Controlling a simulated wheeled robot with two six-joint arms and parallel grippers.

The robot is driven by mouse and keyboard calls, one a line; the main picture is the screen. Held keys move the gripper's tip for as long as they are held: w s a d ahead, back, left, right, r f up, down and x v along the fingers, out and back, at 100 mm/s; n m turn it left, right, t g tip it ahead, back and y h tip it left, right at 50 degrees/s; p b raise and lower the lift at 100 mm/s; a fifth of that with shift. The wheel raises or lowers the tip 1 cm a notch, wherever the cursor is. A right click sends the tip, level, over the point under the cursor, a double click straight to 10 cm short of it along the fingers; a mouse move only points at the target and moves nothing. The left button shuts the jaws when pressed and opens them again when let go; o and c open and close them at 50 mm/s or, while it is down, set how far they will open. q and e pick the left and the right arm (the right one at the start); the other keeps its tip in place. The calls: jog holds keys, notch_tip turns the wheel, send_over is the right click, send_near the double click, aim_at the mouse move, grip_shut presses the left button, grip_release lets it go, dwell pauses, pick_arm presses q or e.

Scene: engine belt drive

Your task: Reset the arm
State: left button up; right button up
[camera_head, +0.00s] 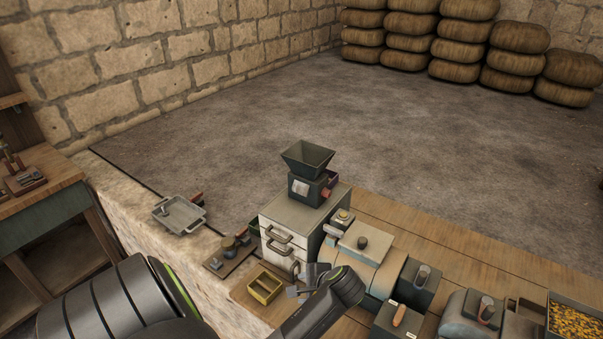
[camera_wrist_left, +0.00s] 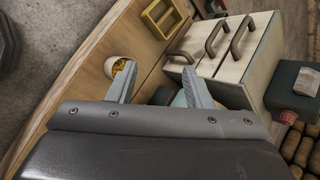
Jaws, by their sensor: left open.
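My left gripper (camera_head: 304,281) is in front of the white drawer cabinet in the head view, beside a small yellow tray. In the left wrist view its two grey fingers (camera_wrist_left: 159,67) are spread apart with nothing held between them. The dark links of my left arm fill the lower left and bottom middle of the head view. My right gripper is not in view.
The drawer cabinet (camera_head: 291,232) carries a dark hopper (camera_head: 307,160). The yellow tray (camera_head: 264,287) is close to my gripper. A white cup (camera_wrist_left: 111,65) is near one finger. A metal pan (camera_head: 180,213) lies on the left ledge.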

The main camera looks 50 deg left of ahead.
pick_arm(q)
jog(key=shift+s+d+f, duration=0.15)
jog(key=shift+s+f, duration=0.05)
jog(key=shift+s, duration=0.35)
